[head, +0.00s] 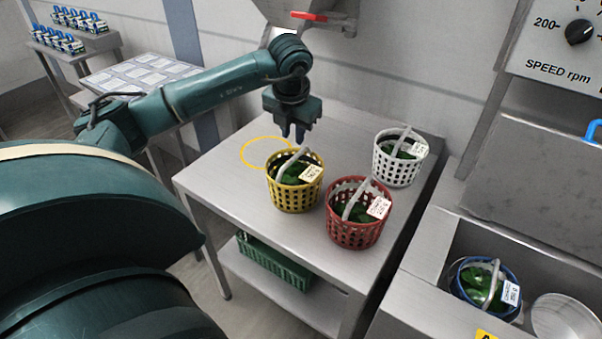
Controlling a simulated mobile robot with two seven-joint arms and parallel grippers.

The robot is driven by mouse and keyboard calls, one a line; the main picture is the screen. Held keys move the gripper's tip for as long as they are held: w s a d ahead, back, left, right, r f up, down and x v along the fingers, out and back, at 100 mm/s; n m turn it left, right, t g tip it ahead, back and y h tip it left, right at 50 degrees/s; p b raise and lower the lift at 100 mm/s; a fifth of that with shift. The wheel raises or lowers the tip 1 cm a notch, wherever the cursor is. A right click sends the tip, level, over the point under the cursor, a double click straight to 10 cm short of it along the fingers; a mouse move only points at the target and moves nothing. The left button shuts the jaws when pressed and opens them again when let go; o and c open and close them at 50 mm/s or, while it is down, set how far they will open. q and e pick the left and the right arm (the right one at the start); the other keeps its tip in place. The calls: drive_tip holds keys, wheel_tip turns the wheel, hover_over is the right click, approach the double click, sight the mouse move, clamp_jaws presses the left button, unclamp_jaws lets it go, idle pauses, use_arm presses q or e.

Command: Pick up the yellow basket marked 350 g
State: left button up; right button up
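The yellow basket (293,195) stands upright on the steel table, with green leaves inside, a pale tag (311,173) on its rim and a raised grey handle (289,163). The print on the tag is too small to read surely. My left gripper (293,137) points down just above the basket's handle. Its two fingers show a small gap with nothing between them, and it looks apart from the handle. My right gripper is not in view.
A red basket (351,232) stands close at the right of the yellow one, and a white basket (396,167) stands behind. A blue basket (472,290) sits in the steel basin at right. The steel table (225,180) is clear at left, around a yellow ring (246,154).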

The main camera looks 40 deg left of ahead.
sight(295, 156)
use_arm(q)
drive_tip(key=x, duration=0.6)
drive_tip(key=shift+f+p, duration=0.15)
drive_tip(key=shift+p, duration=0.2)
drive_tip(key=shift+d+p+x, duration=0.2)
drive_tip(key=shift+p+x, duration=0.45)
drive_tip(key=shift+x, duration=2)
drive_tip(key=shift+s, duration=0.1)
drive_tip(key=shift+c, duration=0.5)
clamp_jaws()
